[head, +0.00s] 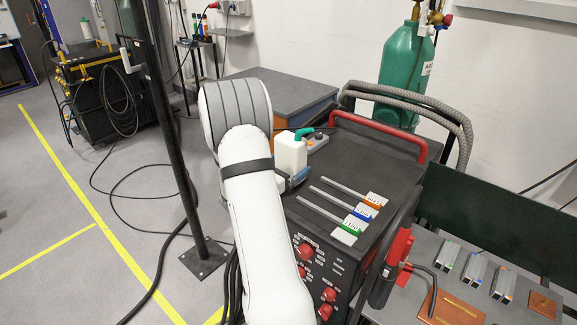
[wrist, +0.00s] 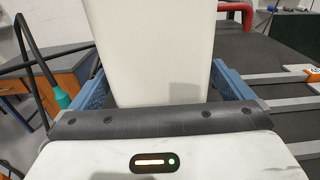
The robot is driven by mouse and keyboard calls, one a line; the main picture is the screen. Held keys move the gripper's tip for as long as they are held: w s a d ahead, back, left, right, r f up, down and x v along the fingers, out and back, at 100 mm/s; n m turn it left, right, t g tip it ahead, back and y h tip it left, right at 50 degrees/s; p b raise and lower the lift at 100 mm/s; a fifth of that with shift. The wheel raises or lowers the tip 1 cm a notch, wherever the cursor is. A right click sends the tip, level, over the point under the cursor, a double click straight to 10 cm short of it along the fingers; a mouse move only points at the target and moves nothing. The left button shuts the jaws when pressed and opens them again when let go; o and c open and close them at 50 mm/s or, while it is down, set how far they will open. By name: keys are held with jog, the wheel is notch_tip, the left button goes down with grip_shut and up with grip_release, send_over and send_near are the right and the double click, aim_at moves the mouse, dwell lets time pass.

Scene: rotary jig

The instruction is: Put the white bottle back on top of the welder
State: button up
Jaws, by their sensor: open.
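The fingers are open, with a visible gap at the right. The bottle's base is hidden by my gripper, so its contact with the welder top cannot be seen.
Several labelled rods (head: 335,203) lie on the welder top to the right of my gripper. A red handle (head: 380,135) runs along the far edge. A green gas cylinder (head: 407,75) and grey hoses stand behind. A black post (head: 165,120) rises at the left.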

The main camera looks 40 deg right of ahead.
jog(key=a+b, duration=0.1)
jog(key=a, duration=0.6)
jog(key=s+a+b, duration=0.1)
jog(key=a, duration=0.3)
jog(key=shift+a+b, duration=0.15)
jog(key=shift+b, duration=0.15)
jog(key=shift+s+a+r+m, duration=0.15)
jog(key=shift+s+r+m, duration=0.1)
jog(key=shift+s+m, duration=0.05)
jog(key=s+a+r+m+g+y, duration=0.35)
jog(key=s+a+m+y, duration=0.55)
jog(key=s, duration=0.3)
jog(key=s+a+r+m+t+y, duration=0.1)
jog(key=a+m+y, duration=0.3)
jog(key=a, duration=0.5)
jog(key=s+a+m+t+y, duration=0.3)
jog(key=a+m+t+y, duration=0.1)
jog(key=a, duration=0.6)
jog(key=shift+s+a+r+m+y, duration=0.3)
jog(key=shift+s+r+m+y, duration=0.15)
jog(key=shift+m, duration=0.25)
jog(key=shift+w+f, duration=0.1)
jog(key=shift+c, duration=0.2)
